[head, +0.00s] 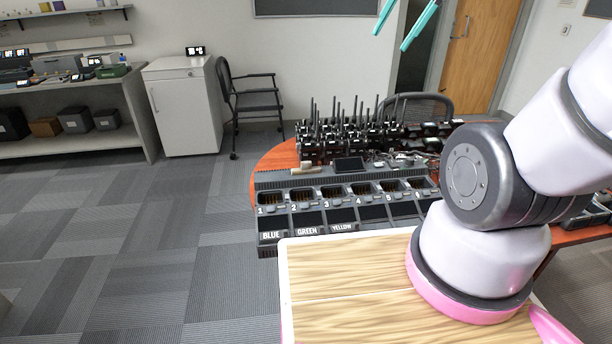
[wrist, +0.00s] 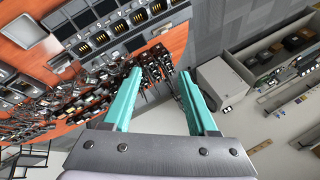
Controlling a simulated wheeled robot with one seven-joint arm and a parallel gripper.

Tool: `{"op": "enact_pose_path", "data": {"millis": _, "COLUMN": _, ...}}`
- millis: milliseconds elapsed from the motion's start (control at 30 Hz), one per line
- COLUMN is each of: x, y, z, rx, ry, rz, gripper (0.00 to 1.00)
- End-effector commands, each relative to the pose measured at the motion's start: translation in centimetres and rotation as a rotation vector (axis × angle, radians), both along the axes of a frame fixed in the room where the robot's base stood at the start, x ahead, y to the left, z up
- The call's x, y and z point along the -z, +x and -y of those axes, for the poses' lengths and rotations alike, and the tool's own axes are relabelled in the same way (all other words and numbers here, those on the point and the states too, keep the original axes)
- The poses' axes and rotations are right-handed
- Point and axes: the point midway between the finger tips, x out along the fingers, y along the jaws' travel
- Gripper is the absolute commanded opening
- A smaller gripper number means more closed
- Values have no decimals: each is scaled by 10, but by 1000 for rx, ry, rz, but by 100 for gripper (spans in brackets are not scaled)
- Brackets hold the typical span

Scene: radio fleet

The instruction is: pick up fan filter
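I cannot pick out a fan filter with certainty in either view. My gripper (head: 391,40) is raised at the top edge of the head view, above and behind the table with the radios. In the wrist view my gripper (wrist: 160,72) has its two teal fingers spread wide with nothing between them. It is open and touches nothing. A small cream-coloured item (head: 304,167) lies at the back left of the charger, too small to name.
A charger station (head: 272,178) with numbered slots stands on the orange-brown table (head: 270,160). Many black radios (head: 350,130) crowd behind it. A white cabinet (head: 186,105), a black chair (head: 256,98) and a shelf unit (head: 140,115) line the back wall. The left floor is clear.

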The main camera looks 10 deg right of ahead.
Motion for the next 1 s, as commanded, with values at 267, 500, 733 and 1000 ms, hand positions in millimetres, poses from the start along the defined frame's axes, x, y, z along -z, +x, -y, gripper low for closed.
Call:
{"op": "enact_pose_path", "data": {"millis": 267, "x": 47, "y": 73, "z": -23, "rx": 86, "ry": 202, "rz": -297, "gripper": 59}}
{"op": "enact_pose_path", "data": {"millis": 500, "x": 103, "y": 132, "z": -39, "rx": 177, "ry": 386, "rz": -529, "gripper": 59}}
{"op": "enact_pose_path", "data": {"millis": 733, "x": 174, "y": 181, "z": -51, "rx": 287, "ry": 572, "rz": -740, "gripper": 59}}
{"op": "enact_pose_path", "data": {"millis": 1000, "x": 275, "y": 226, "z": -61, "rx": 438, "ry": 800, "rz": -964, "gripper": 59}}
